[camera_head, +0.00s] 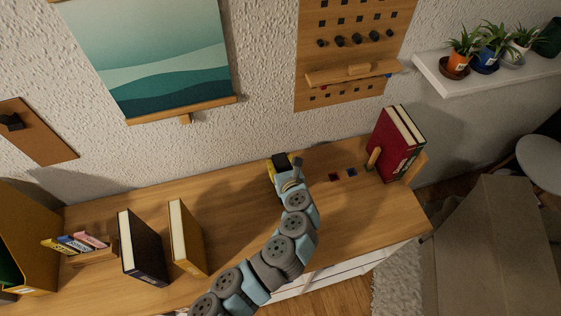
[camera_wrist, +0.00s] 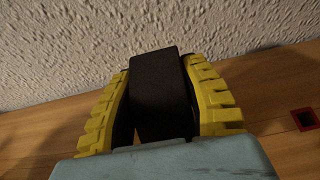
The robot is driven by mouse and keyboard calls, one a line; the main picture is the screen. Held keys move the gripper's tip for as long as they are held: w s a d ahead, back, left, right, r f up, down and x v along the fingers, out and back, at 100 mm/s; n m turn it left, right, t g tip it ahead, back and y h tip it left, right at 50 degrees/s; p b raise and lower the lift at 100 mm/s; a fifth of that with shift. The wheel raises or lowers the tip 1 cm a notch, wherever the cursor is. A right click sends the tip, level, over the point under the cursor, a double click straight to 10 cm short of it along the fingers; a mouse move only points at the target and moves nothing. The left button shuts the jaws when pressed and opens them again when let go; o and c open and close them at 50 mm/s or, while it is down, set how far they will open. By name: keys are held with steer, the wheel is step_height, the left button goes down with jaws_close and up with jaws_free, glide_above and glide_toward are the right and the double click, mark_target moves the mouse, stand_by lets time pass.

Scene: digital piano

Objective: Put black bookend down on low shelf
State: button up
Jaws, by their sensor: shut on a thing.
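My gripper (camera_wrist: 163,100) has yellow ridged fingers shut on a black block-like thing, which I take to be the black bookend (camera_wrist: 160,92). In the head view my gripper (camera_head: 281,168) is over the middle of the wooden shelf top (camera_head: 240,205), near the wall, with the black bookend (camera_head: 282,159) showing between its fingers. The bookend's lower part is hidden, so I cannot tell whether it touches the wood.
Red books (camera_head: 396,143) stand by wooden bookends at the right end. A black book (camera_head: 140,248) and a tan book (camera_head: 187,238) stand at left. A pegboard (camera_head: 352,50) hangs above.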

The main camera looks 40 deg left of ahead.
steer(key=shift+f, duration=0.15)
steer(key=o, duration=1.2)
steer(key=shift+c, duration=0.2)
steer(key=shift+d+r, duration=0.1)
steer(key=shift+r, duration=0.3)
steer(key=v, duration=1.1)
steer(key=shift+s+d, duration=0.25)
steer(key=shift+d, duration=0.05)
